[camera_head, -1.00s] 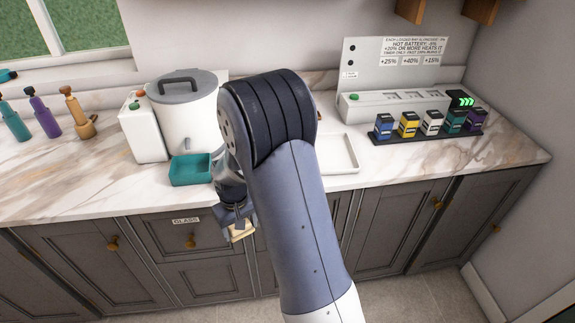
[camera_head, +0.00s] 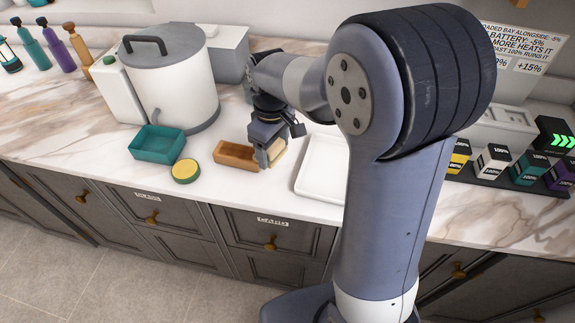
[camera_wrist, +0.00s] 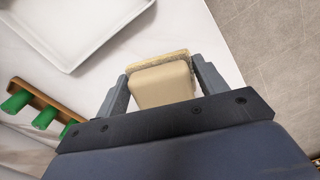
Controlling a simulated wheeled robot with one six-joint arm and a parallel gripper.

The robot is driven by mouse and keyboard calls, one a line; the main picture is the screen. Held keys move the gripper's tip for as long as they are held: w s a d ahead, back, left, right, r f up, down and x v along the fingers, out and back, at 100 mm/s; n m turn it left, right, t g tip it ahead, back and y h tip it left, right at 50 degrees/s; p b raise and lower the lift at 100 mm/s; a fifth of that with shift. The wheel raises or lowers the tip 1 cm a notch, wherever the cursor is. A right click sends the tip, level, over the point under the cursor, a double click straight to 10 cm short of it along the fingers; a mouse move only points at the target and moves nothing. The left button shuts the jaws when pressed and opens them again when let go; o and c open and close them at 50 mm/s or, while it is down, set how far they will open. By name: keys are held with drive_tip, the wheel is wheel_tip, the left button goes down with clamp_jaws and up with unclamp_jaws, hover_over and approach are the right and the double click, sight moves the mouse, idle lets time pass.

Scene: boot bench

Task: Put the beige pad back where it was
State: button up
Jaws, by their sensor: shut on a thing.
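My gripper (camera_head: 266,150) is shut on the beige pad (camera_wrist: 162,84), a small block with a rougher tan layer on one face. In the head view the pad (camera_head: 275,152) shows between the fingers, low over the counter, at the right end of a brown open tray (camera_head: 234,163). I cannot tell whether the pad touches the counter or the tray. A teal tray (camera_head: 150,153) stands to the left, with a round yellow and green pad (camera_head: 186,171) beside it.
A white tray (camera_head: 322,168) lies just right of my gripper, partly behind my arm. A white pot (camera_head: 175,90) stands behind the teal tray. The wrist view shows a brown strip with green pegs (camera_wrist: 42,118). Small boxes (camera_head: 492,160) stand at the right.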

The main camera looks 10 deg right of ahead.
sight(275, 178)
wheel_tip(275, 178, down, 8)
drive_tip(key=shift+a+f+p, duration=0.1)
drive_tip(key=shift+f+p, duration=0.05)
drive_tip(key=shift+p, duration=0.25)
drive_tip(key=shift+f, duration=0.1)
drive_tip(key=o, duration=0.9)
drive_tip(key=shift+o, duration=0.2)
wheel_tip(275, 178, up, 12)
drive_tip(key=shift+r+b, duration=0.15)
drive_tip(key=shift+b, duration=0.2)
